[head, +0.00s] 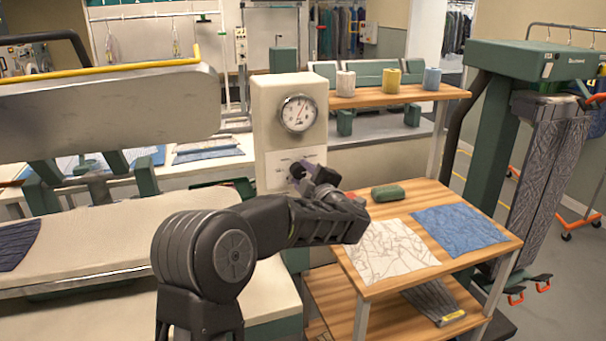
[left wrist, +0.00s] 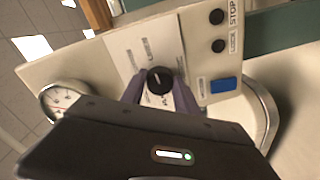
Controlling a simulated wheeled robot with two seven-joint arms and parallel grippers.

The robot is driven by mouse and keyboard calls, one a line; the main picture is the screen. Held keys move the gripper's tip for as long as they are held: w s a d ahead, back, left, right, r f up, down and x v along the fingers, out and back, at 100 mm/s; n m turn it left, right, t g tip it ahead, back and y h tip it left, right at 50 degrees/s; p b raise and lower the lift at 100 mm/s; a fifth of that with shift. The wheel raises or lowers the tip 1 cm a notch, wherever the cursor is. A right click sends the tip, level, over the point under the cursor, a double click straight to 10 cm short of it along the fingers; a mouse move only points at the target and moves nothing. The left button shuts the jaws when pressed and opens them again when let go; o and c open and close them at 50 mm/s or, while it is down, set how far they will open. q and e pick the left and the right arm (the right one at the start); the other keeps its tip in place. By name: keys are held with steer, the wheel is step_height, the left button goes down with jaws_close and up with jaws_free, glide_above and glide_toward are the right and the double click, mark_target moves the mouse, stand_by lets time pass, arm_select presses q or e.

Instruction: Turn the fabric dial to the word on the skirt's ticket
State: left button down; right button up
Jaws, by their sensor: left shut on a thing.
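The fabric dial (left wrist: 160,80) is a round black knob with a pale pointer mark, on a white plate of the control column (head: 268,110). Small words are printed around it, too small to read for certain. My left gripper (left wrist: 158,90) has its purple-grey fingers on either side of the knob and is shut on it. In the head view my left gripper (head: 299,176) reaches the plate and hides the dial. A dark navy folded garment (head: 17,245), possibly the skirt, lies on the pressing board at the far left; no ticket on it shows. My right gripper is out of view.
A gauge (head: 298,114) sits above the plate. Black STOP (left wrist: 217,17) and other buttons and a blue switch (left wrist: 223,85) are beside the dial. A wooden table (head: 440,268) with cloths and a green pad (head: 387,193) stands to the right. The raised press head (head: 110,105) is left.

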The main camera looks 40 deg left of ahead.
arm_select(q)
steer(key=shift+f, duration=0.1)
steer(key=c, duration=0.9)
jaws_free()
steer(key=b+v, duration=0.2)
steer(key=v, duration=0.6)
